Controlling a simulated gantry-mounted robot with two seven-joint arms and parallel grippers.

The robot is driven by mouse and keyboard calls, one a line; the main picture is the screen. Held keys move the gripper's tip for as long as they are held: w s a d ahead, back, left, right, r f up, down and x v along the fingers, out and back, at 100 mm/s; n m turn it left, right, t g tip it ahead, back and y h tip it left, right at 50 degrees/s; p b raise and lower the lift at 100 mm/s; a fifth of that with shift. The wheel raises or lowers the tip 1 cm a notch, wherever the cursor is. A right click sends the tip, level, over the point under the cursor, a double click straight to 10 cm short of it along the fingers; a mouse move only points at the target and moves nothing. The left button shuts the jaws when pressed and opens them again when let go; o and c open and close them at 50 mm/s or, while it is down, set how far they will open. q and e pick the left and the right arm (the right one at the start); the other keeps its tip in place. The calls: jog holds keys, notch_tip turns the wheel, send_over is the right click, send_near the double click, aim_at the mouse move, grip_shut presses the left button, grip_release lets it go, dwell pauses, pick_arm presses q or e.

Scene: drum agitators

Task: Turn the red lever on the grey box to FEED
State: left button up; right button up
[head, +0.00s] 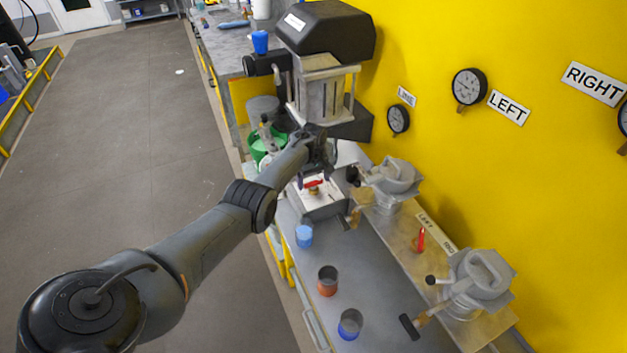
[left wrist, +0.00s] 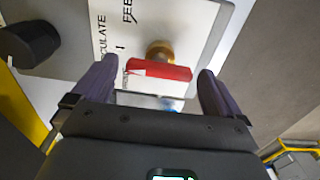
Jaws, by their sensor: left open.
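The grey box (head: 322,208) stands on the bench below my left gripper (head: 316,173). Its red lever (head: 313,184) is partly visible in the head view. In the left wrist view the red lever (left wrist: 158,69) lies roughly crosswise in front of a brass stem (left wrist: 160,50). The white label plate (left wrist: 185,20) shows FEED and part of another word ending in CULATE. My left gripper is open, with one finger off each end of the lever and gaps on both sides. My right gripper is not in view.
A second red lever (head: 420,240) stands on the ledge to the right. A blue cup (head: 304,236), an orange-brown cup (head: 328,282) and another blue cup (head: 350,323) stand on the bench. A black-topped machine (head: 326,32) is behind. The yellow wall (head: 440,150) bounds the right side.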

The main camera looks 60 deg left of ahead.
pick_arm(q)
jog(key=c, duration=0.9)
jog(key=shift+c, duration=0.2)
jog(key=shift+m, duration=0.3)
jog(key=m, duration=0.7)
jog(key=shift+m, duration=0.6)
